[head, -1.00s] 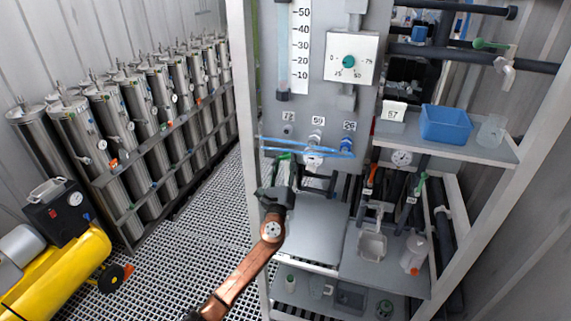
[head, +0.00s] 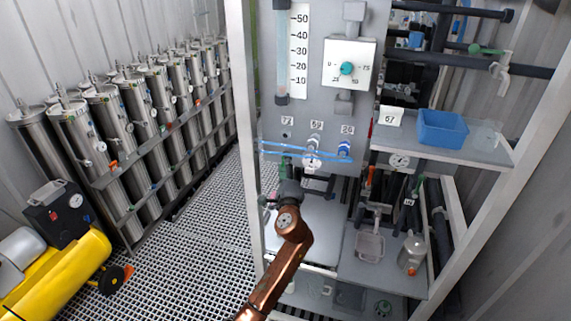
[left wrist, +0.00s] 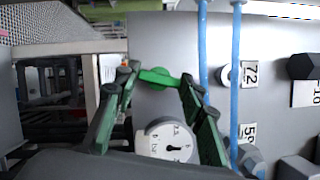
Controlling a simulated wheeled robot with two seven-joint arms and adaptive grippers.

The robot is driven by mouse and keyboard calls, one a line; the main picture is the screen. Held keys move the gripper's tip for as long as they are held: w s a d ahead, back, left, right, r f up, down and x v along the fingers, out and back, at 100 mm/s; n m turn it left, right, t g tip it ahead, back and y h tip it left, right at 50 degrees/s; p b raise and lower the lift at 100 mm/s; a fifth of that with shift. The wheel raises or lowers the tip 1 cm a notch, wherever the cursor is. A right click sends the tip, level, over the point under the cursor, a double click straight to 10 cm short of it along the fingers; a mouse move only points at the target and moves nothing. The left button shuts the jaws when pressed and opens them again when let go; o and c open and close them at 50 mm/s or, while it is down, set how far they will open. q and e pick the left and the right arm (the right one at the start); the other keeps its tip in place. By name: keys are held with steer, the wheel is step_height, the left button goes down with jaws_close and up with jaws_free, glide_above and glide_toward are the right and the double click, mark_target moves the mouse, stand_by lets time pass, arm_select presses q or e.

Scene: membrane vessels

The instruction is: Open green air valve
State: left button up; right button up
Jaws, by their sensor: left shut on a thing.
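A green valve handle (left wrist: 156,77) shows in the left wrist view, between the fingertips of my left gripper (left wrist: 158,80). The gripper's green fingers are closed on the handle from both sides. In the head view my left gripper (head: 287,168) is at the lower left of the grey panel (head: 325,110), just below the blue tubes. There the handle is mostly hidden by the gripper and wrist. A round white gauge (left wrist: 168,146) sits just below the handle in the wrist view. My right gripper is not in view.
Two blue tubes (head: 300,154) cross the panel close to the gripper. A dial (head: 347,68) and labelled knobs sit above. Shelves with a blue bin (head: 442,127) stand at right. Steel vessels (head: 120,115) and a yellow compressor (head: 55,270) stand left, with open grating floor between.

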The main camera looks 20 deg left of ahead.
arm_select(q)
steer(key=shift+n, duration=0.6)
steer(key=shift+g, duration=0.3)
steer(key=o, duration=1.2)
steer(key=shift+c, duration=0.2)
steer(key=v, duration=1.2)
